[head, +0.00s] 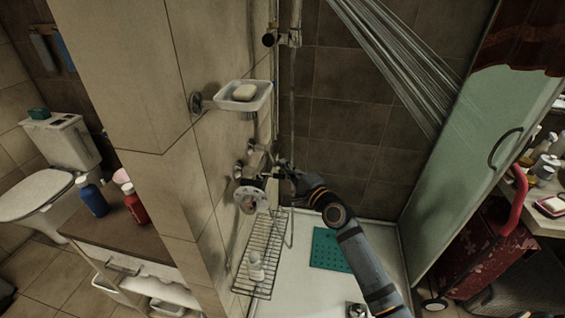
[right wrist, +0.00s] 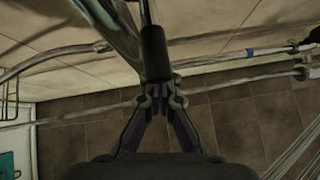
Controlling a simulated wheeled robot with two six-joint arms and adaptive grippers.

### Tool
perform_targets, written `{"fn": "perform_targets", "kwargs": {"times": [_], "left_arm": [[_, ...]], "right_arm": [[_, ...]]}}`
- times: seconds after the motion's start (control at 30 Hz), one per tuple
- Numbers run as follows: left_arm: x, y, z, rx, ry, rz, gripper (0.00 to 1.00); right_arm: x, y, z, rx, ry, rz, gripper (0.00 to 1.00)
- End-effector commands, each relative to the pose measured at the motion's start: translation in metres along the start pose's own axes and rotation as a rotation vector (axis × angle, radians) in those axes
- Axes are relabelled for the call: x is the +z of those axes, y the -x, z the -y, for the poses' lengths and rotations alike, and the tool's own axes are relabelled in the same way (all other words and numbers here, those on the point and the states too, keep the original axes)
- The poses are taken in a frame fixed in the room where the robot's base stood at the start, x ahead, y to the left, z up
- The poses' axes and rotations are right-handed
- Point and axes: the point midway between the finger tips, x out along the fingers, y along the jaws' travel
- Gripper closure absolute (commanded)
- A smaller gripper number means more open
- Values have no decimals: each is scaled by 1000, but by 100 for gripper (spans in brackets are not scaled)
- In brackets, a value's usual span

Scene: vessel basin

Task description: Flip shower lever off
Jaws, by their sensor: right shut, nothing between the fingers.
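The shower valve (head: 250,172) is mounted on the tiled wall left of centre in the head view, with metal fittings around it. My right gripper (head: 283,170) is just right of it, and the gap between them is hard to judge. In the right wrist view my right gripper (right wrist: 161,96) is shut and empty. A dark cylindrical handle (right wrist: 154,52), seemingly the lever, stands directly beyond the fingertips, touching or very close. Water spray (head: 395,70) runs down at the upper right of the head view. My left gripper is not in view.
A soap dish (head: 258,104) with soap sticks out above the valve. A wire rack (head: 262,240) with a white bottle (head: 256,268) hangs below. A vertical pipe (head: 296,70) runs up the wall. A teal mat (head: 330,249) lies on the shower floor. A glass door (head: 470,150) stands at right.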

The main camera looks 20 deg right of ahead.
Motion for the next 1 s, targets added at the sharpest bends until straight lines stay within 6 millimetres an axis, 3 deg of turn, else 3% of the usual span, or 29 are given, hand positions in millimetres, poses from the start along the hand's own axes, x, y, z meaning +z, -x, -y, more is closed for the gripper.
{"fn": "perform_targets", "kwargs": {"times": [0.47, 0.8, 1.0], "left_arm": [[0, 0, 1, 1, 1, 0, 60], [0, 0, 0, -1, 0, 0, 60], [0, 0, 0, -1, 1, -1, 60]], "right_arm": [[3, 2, -2, 6, -1, 5, 100], [-1, 56, -1, 8, 1, 1, 100], [-2, 74, 2, 2, -3, -2, 100]]}}
